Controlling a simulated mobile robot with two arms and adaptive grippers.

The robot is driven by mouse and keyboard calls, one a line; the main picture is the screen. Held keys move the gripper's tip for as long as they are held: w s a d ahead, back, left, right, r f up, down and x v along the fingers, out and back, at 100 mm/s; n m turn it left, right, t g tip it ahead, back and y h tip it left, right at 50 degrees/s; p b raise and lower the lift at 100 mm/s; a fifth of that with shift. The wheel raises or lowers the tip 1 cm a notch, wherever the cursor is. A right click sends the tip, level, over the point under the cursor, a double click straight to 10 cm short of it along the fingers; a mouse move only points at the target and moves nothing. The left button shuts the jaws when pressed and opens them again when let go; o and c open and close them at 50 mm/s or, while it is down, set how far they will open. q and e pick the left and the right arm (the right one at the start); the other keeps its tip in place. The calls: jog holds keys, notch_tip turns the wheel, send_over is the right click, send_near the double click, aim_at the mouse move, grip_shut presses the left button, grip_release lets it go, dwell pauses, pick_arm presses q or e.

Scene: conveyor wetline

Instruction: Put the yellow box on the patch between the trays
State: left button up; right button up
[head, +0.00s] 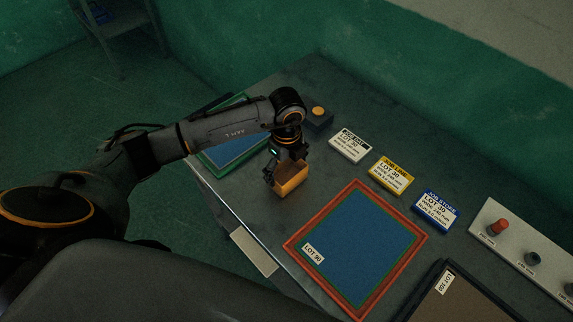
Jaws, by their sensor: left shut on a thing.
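The yellow box (291,181) is in the fingers of my left gripper (286,171), in the middle of the head view. My left gripper is shut on it from above. I cannot tell whether the box touches the table. It is over the stretch of table between the green-rimmed tray (235,150) on the left and the red-rimmed tray (389,220) on the right. The left tray is partly hidden by my left arm. No patch marking shows clearly under the box. My right gripper is not in view.
A white sign (350,146), a yellow sign (391,174) and a blue sign (436,210) stand along the back. A dark block with an orange button (318,112) is behind the gripper. A control panel (520,250) and a dark-rimmed tray (440,268) are at right.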

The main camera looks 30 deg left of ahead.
aim_at(287, 179)
pick_arm(q)
jog(key=shift+f, duration=0.1)
jog(key=o, duration=0.8)
notch_tip(287, 179, up, 12)
jog(key=b, duration=0.3)
dwell(0.4)
